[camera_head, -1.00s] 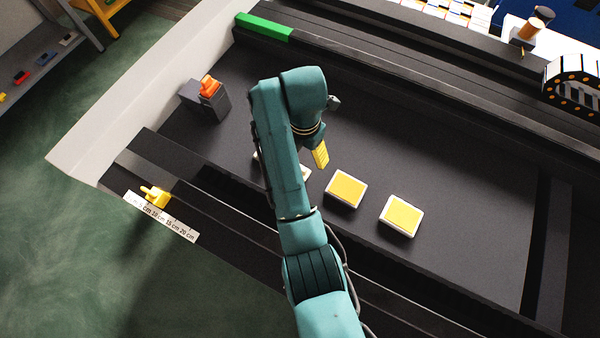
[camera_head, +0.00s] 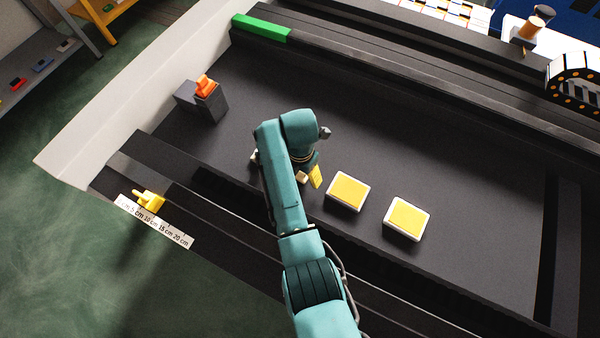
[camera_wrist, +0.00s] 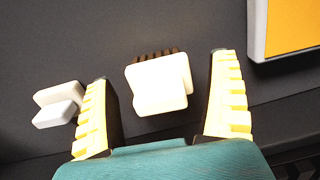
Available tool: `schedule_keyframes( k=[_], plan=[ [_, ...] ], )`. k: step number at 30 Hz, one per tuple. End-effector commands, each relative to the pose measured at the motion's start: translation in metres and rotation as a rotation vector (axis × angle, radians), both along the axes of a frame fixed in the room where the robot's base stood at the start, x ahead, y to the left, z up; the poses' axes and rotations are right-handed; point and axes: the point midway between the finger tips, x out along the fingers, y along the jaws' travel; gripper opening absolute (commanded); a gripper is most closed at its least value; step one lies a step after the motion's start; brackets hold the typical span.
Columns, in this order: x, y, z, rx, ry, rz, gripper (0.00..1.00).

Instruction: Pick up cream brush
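The cream brush (camera_wrist: 160,88), a pale block with brown bristles along its far edge, lies on the dark surface in the wrist view. My gripper (camera_wrist: 161,68) is open, with one yellow finger on each side of the brush and visible gaps between. In the head view, a small cream part (camera_head: 301,177) shows beside my yellow finger (camera_head: 316,177); my arm hides the rest. I cannot tell the exact height of the fingers over the brush.
A white-grey piece (camera_wrist: 58,105) lies just outside the left finger. Two white blocks with yellow tops (camera_head: 347,191) (camera_head: 407,219) lie to the right. A dark holder with an orange item (camera_head: 203,98) stands at the left. A raised rail (camera_head: 230,195) runs along the front.

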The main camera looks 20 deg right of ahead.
Motion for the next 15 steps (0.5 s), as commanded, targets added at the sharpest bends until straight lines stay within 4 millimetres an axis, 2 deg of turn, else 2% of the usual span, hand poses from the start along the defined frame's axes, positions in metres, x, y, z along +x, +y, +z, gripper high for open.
schedule_keyframes(
  k=[1, 10, 15],
  plan=[
    [-0.0001, 0.0, 0.0, 0.0, 0.0, 0.0, 0.81],
    [-0.0003, 0.0001, 0.0, 0.0, 0.001, 0.0, 0.23],
    [-0.0001, 0.0, 0.0003, 0.0, 0.0, 0.0, 0.22]
  ],
)
